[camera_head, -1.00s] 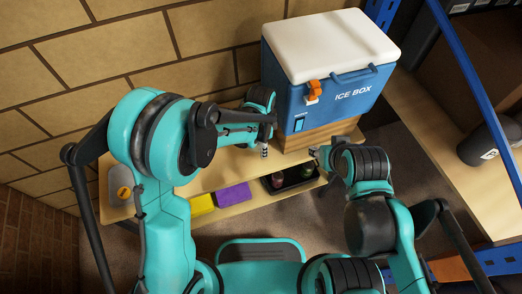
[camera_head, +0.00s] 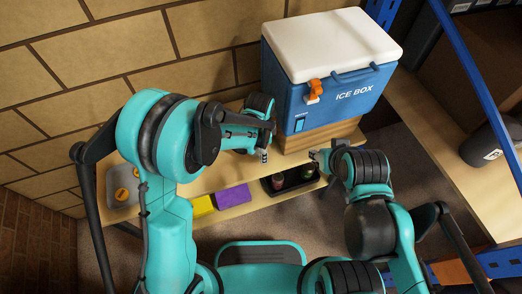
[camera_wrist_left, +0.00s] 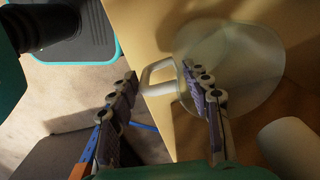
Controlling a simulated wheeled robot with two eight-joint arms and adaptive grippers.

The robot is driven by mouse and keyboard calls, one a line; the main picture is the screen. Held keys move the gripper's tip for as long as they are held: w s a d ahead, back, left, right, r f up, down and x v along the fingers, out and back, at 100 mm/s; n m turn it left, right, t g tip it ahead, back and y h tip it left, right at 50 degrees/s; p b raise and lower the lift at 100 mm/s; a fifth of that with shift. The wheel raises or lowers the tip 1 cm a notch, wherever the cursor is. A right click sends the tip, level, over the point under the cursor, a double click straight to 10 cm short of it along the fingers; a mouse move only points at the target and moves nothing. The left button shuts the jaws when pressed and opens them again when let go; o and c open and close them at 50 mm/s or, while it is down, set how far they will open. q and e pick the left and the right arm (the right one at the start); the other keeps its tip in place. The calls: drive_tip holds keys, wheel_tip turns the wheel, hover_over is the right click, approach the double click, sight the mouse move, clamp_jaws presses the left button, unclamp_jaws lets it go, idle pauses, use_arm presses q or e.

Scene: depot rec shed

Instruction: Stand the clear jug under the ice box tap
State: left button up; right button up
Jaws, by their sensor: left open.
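The white-lidded blue ice box (camera_head: 330,75) stands on a wooden block at the back of the table, its orange tap (camera_head: 315,88) on the front face. The clear jug (camera_wrist_left: 235,60) shows in the left wrist view, seen from above on the wooden surface; my left arm seems to hide it in the head view. My left gripper (camera_wrist_left: 160,75) is open, with the jug's handle (camera_wrist_left: 158,82) between or just beyond its fingertips; contact is unclear. It also shows in the head view (camera_head: 264,156). My right gripper (camera_head: 316,155) is near the ice box's base, its jaws too small to read.
A yellow block (camera_head: 202,205), a purple block (camera_head: 233,196) and a black tray (camera_head: 292,180) with bottles lie along the table's front edge. A grey board (camera_head: 122,186) with orange items is at the left. A white rounded object (camera_wrist_left: 292,145) is near the jug. Shelving stands right.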

use_arm(q)
wheel_tip(320, 180, up, 12)
drive_tip(key=p, duration=0.4)
drive_tip(key=s+a+r+n+t, duration=0.3)
drive_tip(key=s+a+r+n, duration=0.2)
drive_tip(key=a, duration=0.4)
drive_tip(key=s+a+r+n+t, duration=0.4)
drive_tip(key=s+a+r+n, duration=0.2)
drive_tip(key=a+n, duration=0.4)
drive_tip(key=shift+s, duration=0.65)
drive_tip(key=shift+f+b, duration=0.45)
drive_tip(key=shift+b, duration=0.05)
idle(0.5)
